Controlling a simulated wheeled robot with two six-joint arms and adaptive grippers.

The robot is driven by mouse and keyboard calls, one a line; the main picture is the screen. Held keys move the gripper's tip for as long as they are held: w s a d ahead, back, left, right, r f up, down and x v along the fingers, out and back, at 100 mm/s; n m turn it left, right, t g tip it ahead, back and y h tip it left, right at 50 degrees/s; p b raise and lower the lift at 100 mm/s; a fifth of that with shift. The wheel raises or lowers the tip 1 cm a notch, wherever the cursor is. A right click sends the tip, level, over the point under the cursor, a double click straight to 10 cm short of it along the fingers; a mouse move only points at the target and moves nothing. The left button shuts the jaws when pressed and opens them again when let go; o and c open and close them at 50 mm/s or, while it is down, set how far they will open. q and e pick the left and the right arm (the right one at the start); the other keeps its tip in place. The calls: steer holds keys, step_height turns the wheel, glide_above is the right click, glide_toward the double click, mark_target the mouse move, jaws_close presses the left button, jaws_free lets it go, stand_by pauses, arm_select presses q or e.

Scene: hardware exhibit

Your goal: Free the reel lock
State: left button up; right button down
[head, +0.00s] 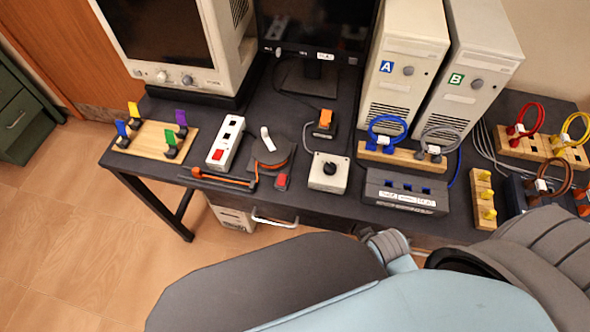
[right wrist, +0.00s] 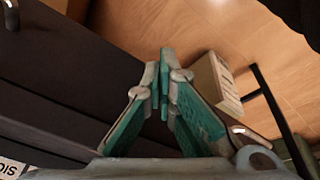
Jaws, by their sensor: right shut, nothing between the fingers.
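A dark reel unit (head: 268,163) with orange cord wound around it stands on the desk, left of centre in the head view. A pale lever (head: 267,139) stands up from it, tilted. A small red block (head: 282,182) sits at its front right corner. Which part is the lock, I cannot tell for sure. My right gripper, with green finger pads, shows in the right wrist view (right wrist: 164,62). Its fingers are shut with nothing between them, in front of the desk and apart from the reel. My left gripper is not in view.
An orange-handled bar (head: 222,179), a white power strip (head: 225,143) and a grey knob box (head: 328,172) flank the reel. Monitors and two computer towers (head: 403,70) stand behind. A silver drawer handle (head: 273,220) sticks out below the desk edge. Floor at left is clear.

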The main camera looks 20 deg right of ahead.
mark_target(285, 177)
steer(key=w+a+r+n+t+y, duration=0.1)
steer(key=w+r+n, duration=0.1)
steer(key=w+r, duration=0.2)
steer(key=w+a+r+n+y, duration=0.1)
steer(key=w+a+r, duration=0.1)
steer(key=w+r, duration=0.2)
steer(key=w+a+r+n+t+y, duration=0.1)
steer(key=w+r+n+y, duration=0.1)
steer(key=w+r, duration=0.1)
steer(key=shift+w+a+r+n+t, duration=0.15)
steer(key=shift+w+a+r, duration=0.05)
steer(key=shift+r, duration=0.2)
steer(key=shift+w+a+r+n+t, duration=0.15)
steer(key=shift+w+a+r, duration=0.05)
steer(key=shift+r, duration=0.15)
steer(key=w+a+r+n+y, duration=0.3)
steer(key=w+r+n+y, duration=0.1)
steer(key=r, duration=0.5)
steer(key=w+n, duration=0.1)
steer(key=w, duration=0.1)
steer(key=shift+w+r+n+b, duration=0.3)
steer(key=shift+r+n, duration=0.1)
